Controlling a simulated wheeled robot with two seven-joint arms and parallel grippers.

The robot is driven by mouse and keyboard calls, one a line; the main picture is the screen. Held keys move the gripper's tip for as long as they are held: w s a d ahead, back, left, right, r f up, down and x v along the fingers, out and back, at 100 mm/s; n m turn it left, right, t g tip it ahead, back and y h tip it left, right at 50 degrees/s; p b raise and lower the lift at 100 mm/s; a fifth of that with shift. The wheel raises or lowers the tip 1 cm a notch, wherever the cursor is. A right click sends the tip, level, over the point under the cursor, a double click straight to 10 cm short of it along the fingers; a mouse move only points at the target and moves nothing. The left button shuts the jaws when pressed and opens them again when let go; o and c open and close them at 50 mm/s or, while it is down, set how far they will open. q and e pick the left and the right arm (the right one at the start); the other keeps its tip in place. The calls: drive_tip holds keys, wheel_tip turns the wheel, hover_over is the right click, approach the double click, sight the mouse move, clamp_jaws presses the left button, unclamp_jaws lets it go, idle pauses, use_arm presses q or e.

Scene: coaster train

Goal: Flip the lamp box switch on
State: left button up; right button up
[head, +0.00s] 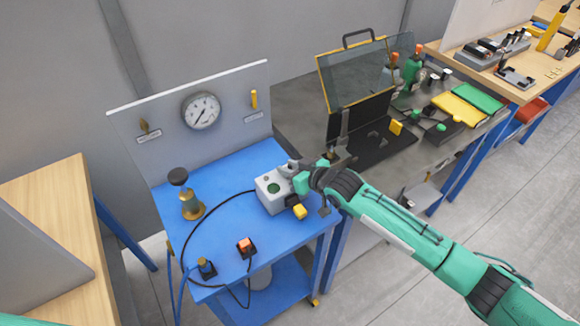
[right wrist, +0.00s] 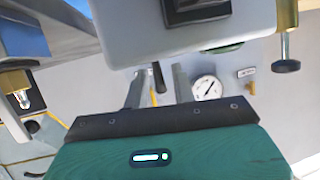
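The lamp box (head: 268,199) is a light grey box with a round green lamp (head: 274,188) on top. It stands at the right rear of the blue table. In the right wrist view, the box (right wrist: 125,28) fills the upper middle, close to the camera. A thin dark lever (right wrist: 158,78), apparently its switch, sticks out from the box edge. My right gripper (head: 295,170) is at the box's right rear side. In the wrist view, its two grey fingers (right wrist: 158,92) stand apart on either side of the lever. Contact is unclear. My left gripper is out of view.
The blue table (head: 228,180) also holds a brass valve (head: 191,203), an orange switch block (head: 246,247) and black cables. A back panel carries a gauge (head: 201,111). A dark bench (head: 300,105) with an open case stands to the right.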

clamp_jaws()
drive_tip(key=shift+f, duration=0.15)
drive_tip(key=t+y+b, duration=0.1)
drive_tip(key=b, duration=0.1)
drive_tip(key=t+y+b, duration=0.1)
drive_tip(key=b, duration=0.2)
drive_tip(key=shift+s+d+f+b, duration=0.15)
drive_tip(key=shift+s+d+b, duration=0.05)
drive_tip(key=shift+s+b, duration=0.15)
drive_tip(key=shift+d+n+t+y+b, duration=0.1)
drive_tip(key=shift+n+t+y+b, duration=0.2)
drive_tip(key=shift+b, duration=0.25)
drive_tip(key=shift+s+r, duration=0.1)
drive_tip(key=shift+r, duration=0.2)
unclamp_jaws()
